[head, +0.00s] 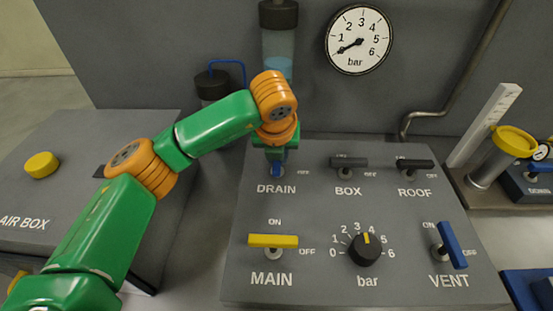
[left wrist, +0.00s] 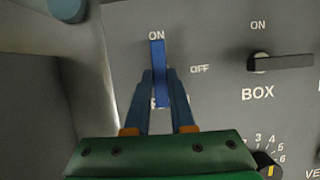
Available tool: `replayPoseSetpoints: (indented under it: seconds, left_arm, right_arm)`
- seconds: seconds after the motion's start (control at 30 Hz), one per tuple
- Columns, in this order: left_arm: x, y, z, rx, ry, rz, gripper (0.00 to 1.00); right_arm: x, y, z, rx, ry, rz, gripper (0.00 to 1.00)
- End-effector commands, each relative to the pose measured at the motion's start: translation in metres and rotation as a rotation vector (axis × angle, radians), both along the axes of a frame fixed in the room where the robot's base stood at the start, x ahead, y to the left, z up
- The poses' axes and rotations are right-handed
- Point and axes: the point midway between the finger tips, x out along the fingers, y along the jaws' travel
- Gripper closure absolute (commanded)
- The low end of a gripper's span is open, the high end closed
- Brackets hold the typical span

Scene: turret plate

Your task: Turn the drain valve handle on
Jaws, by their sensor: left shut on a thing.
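The drain valve handle (head: 277,170) is a blue lever above the DRAIN label on the grey panel (head: 330,205), mostly hidden by my gripper in the head view. In the left wrist view the blue drain handle (left wrist: 157,55) points up at its ON label, with OFF to its right. My left gripper (head: 277,161) comes down on the handle from above. In the left wrist view its two blue-grey fingers (left wrist: 159,73) are shut on the handle, one on each side. My right gripper is in neither view.
The BOX handle (head: 348,163) and ROOF handle (head: 414,165) lie to the right, both level. The yellow MAIN handle (head: 272,240), bar knob (head: 364,248) and blue VENT handle (head: 452,244) are in the front row. A pressure gauge (head: 359,40) is on the wall behind.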

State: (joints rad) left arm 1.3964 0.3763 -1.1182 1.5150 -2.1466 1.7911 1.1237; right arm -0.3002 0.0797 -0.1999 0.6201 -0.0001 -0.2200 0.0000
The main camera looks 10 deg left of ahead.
Motion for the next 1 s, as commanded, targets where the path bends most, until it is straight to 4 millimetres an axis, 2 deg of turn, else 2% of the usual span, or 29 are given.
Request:
replayPoseSetpoints:
  seconds: [0.63, 0.67, 0.7, 0.77, 1.0]
  left_arm:
    - [0.0008, -0.0002, 0.0015, -0.001, -0.004, 0.046, 1.0]
    - [0.0008, -0.0002, 0.0015, -0.001, -0.004, 0.046, 0.72]
    - [0.0007, -0.0002, 0.0015, 0.0, -0.003, 0.046, 0.61]
    - [0.0006, -0.0002, 0.0012, 0.0, -0.003, 0.045, 0.47]
    - [0.0004, -0.0003, 0.0006, 0.0, -0.001, 0.044, 0.47]
  right_arm:
    - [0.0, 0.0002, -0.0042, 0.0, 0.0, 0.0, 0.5]
    - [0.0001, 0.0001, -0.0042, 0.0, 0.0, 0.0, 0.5]
    - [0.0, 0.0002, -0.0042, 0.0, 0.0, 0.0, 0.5]
    - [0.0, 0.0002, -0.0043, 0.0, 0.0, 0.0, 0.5]
    - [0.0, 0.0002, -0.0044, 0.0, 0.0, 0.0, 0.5]
